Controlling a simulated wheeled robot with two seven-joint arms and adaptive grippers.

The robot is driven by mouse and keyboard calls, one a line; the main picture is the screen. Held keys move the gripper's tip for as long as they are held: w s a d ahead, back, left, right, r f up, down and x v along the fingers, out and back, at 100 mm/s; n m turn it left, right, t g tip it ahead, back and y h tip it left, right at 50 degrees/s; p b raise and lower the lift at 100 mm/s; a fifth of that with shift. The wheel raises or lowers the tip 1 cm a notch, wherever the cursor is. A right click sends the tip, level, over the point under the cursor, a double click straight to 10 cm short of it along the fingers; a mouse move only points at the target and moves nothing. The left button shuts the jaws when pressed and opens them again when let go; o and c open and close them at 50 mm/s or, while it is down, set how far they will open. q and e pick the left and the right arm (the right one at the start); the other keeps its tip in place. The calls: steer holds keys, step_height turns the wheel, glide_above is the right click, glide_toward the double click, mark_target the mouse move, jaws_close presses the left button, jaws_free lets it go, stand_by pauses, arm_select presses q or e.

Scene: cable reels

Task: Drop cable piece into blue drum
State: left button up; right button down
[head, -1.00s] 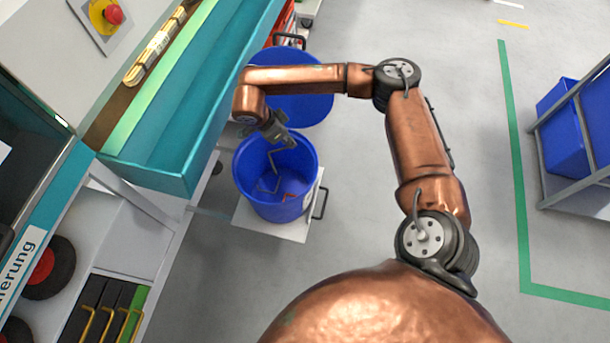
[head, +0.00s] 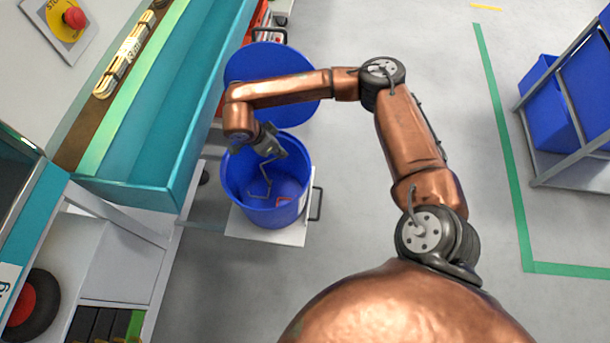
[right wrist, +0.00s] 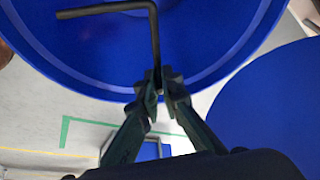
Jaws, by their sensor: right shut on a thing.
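The blue drum (head: 237,199) stands open on a light platform, left of the middle in the head view. My right gripper (head: 276,154) is over the far part of its opening. It is shut on the cable piece (head: 265,179), a thin grey bent length that hangs over the drum's opening. In the right wrist view the gripper's tips (right wrist: 165,88) pinch one end of the cable piece (right wrist: 152,40), with the blue drum (right wrist: 215,40) behind it. A small red thing shows inside the drum. My left gripper is not in view.
Another round blue thing (head: 255,68) lies behind my right forearm. A teal-edged bench (head: 150,150) stands left of the drum. A rack with blue bins (head: 553,110) is at the far right. The grey floor between is open.

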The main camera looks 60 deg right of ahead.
steer(key=c, duration=2)
jaws_free()
steer(key=shift+c, duration=0.2)
steer(key=v, duration=1.2)
